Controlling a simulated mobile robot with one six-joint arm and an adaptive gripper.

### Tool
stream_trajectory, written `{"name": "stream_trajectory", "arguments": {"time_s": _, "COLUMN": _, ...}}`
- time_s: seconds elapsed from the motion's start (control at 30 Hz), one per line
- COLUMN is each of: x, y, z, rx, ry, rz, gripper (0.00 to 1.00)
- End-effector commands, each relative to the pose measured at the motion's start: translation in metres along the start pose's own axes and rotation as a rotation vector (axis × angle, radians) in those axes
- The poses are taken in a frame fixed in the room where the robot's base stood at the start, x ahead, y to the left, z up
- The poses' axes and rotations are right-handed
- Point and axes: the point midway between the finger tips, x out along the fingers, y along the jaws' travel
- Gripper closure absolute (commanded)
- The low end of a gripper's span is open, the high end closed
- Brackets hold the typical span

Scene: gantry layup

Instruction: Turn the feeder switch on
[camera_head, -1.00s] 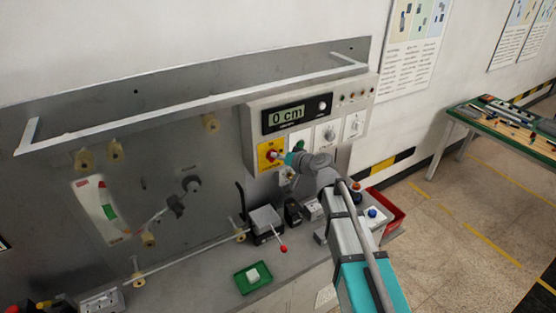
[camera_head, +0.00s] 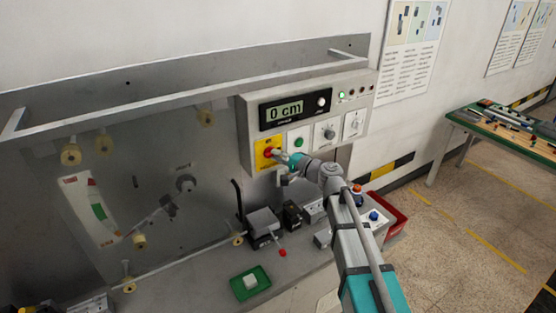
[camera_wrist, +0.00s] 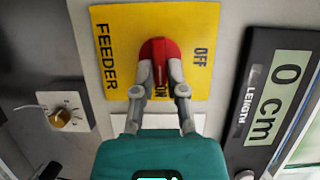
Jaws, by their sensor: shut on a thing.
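The feeder switch (camera_wrist: 158,48) is a red knob on a yellow plate (camera_wrist: 120,30) marked FEEDER, OFF and ON. In the wrist view its grip lies between my two fingers and runs down the picture towards the ON mark, with OFF to its right. My gripper (camera_wrist: 163,82) is shut on the knob, one finger on each side. In the head view the red switch (camera_head: 268,152) sits at the lower left of the grey control box (camera_head: 245,135), with my gripper (camera_head: 277,154) at it from the right. The fingers partly hide the ON mark.
The box has a display (camera_head: 283,111) reading 0 cm, a lit green lamp (camera_head: 341,95), a green button (camera_head: 299,141) and a dial (camera_head: 329,133). Below stand a grey block device (camera_head: 263,222), a green tray (camera_head: 236,291) and a red bin (camera_head: 397,214).

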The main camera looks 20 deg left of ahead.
Motion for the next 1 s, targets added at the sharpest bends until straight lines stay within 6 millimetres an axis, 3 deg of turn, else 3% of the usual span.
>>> {"name": "stream_trajectory", "arguments": {"time_s": 0.57, "x": -0.0004, "y": 0.0016, "z": 0.0026, "rx": 0.041, "ry": -0.005, "rz": -0.014, "gripper": 1.00}}
{"name": "stream_trajectory", "arguments": {"time_s": 0.6, "x": -0.0004, "y": 0.0016, "z": 0.0026, "rx": 0.041, "ry": -0.005, "rz": -0.014, "gripper": 0.79}}
{"name": "stream_trajectory", "arguments": {"time_s": 0.77, "x": -0.0002, "y": 0.0013, "z": 0.0020, "rx": 0.041, "ry": -0.003, "rz": -0.015, "gripper": 0.50}}
{"name": "stream_trajectory", "arguments": {"time_s": 1.0, "x": 0.0001, "y": 0.0008, "z": 0.0011, "rx": 0.042, "ry": -0.002, "rz": -0.016, "gripper": 0.49}}
